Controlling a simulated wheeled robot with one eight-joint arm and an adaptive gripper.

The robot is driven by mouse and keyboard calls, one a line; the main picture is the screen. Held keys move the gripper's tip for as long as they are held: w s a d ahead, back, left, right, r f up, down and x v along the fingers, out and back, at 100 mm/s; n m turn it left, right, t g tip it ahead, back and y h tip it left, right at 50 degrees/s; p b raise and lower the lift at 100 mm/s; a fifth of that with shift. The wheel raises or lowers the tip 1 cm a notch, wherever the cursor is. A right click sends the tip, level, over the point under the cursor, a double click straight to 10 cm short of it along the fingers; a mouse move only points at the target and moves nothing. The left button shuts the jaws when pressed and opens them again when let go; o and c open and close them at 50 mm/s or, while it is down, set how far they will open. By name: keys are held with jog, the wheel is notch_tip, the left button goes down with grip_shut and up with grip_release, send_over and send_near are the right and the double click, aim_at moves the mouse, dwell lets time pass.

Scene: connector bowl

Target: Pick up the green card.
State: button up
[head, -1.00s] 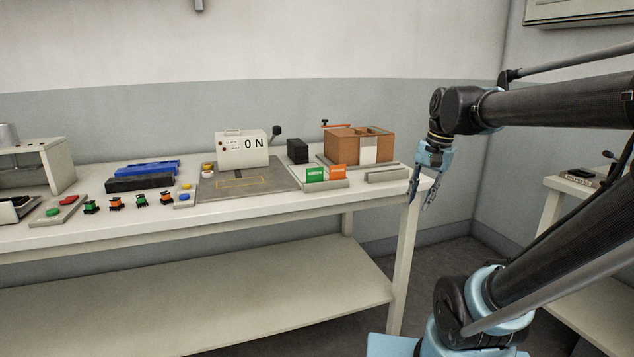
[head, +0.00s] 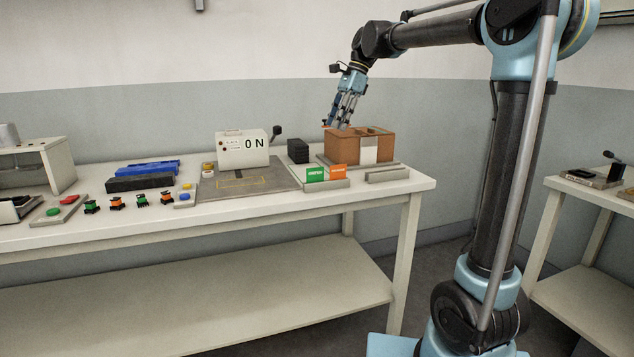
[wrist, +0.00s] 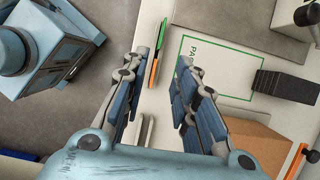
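The green card (head: 316,174) stands upright in a grey holder (head: 326,185) near the front right of the bench, beside an orange card (head: 338,172). In the wrist view the green card (wrist: 163,34) shows nearly edge-on, with the orange card (wrist: 153,76) in line below it. My gripper (head: 338,126) is raised above the bench, by the brown box, up and to the right of the green card in the head view. In the wrist view its fingers (wrist: 163,66) are spread apart with nothing held between them.
The brown box (head: 343,146) stands behind the cards, with a black block (head: 298,151) to its left. An empty-looking grey holder (head: 387,175) lies right of the cards. Bare bench (head: 300,212) lies in front.

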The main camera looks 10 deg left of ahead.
send_near(315, 169)
jog(key=x, duration=0.4)
jog(key=shift+w+d+f, duration=0.15)
jog(key=shift+w+f, duration=0.15)
jog(key=shift+f, duration=0.25)
jog(key=shift+a+x, duration=0.15)
jog(key=shift+x, duration=1.15)
jog(key=shift+a+x, duration=0.15)
jog(key=shift+x, duration=1.15)
jog(key=shift+s+r, duration=0.1)
jog(key=shift+r, duration=0.05)
grip_shut()
